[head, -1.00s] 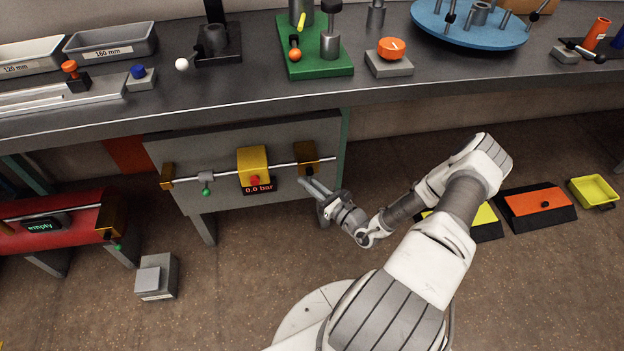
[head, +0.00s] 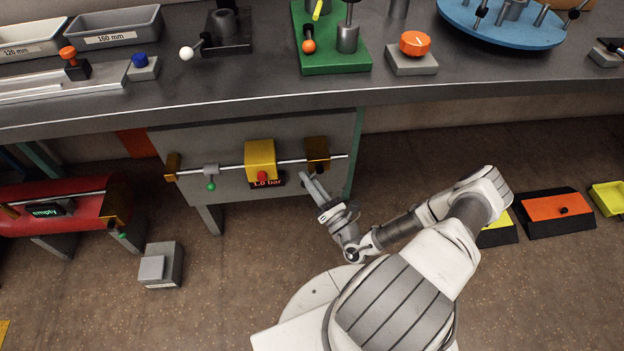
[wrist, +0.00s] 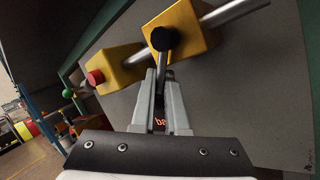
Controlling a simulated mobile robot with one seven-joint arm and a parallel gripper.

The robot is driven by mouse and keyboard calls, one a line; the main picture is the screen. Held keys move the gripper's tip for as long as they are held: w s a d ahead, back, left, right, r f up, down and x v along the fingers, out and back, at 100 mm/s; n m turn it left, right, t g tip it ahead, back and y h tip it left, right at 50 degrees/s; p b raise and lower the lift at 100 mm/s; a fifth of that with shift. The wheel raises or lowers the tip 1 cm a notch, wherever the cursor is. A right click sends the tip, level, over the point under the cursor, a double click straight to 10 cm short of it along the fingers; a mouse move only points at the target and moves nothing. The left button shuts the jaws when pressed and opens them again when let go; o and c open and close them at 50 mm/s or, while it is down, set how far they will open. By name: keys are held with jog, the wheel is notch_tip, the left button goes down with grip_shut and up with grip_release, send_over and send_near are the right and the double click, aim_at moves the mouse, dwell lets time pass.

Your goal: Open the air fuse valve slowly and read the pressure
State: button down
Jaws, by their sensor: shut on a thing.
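A grey panel (head: 225,190) under the bench carries a horizontal metal pipe (head: 228,165). On the pipe are a yellow block with a red button (head: 260,155), a small valve with a green knob (head: 211,175), and a brass block at the right (head: 317,146). In the wrist view this block (wrist: 190,36) has a lever with a black ball knob (wrist: 165,37). My gripper (head: 306,178) is shut on the lever, its fingers below the knob in the wrist view. The red display (head: 267,182) seems to read 1.6 bar; its top is partly covered.
A red tank (head: 60,208) with a display reading "empty" stands at the left. A grey box (head: 160,266) is on the floor. The bench edge (head: 240,103) overhangs the panel. Black-and-orange (head: 553,207) and yellow floor units lie at right.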

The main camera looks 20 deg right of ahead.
jog(key=shift+a+f+m+t+h, duration=0.1)
jog(key=shift+a+m+t+h, duration=0.3)
jog(key=shift+m, duration=0.5)
jog(key=shift+a, duration=0.1)
jog(key=c, duration=0.9)
grip_release()
jog(key=shift+c, duration=0.2)
jog(key=shift+r, duration=0.2)
jog(key=shift+d, duration=0.2)
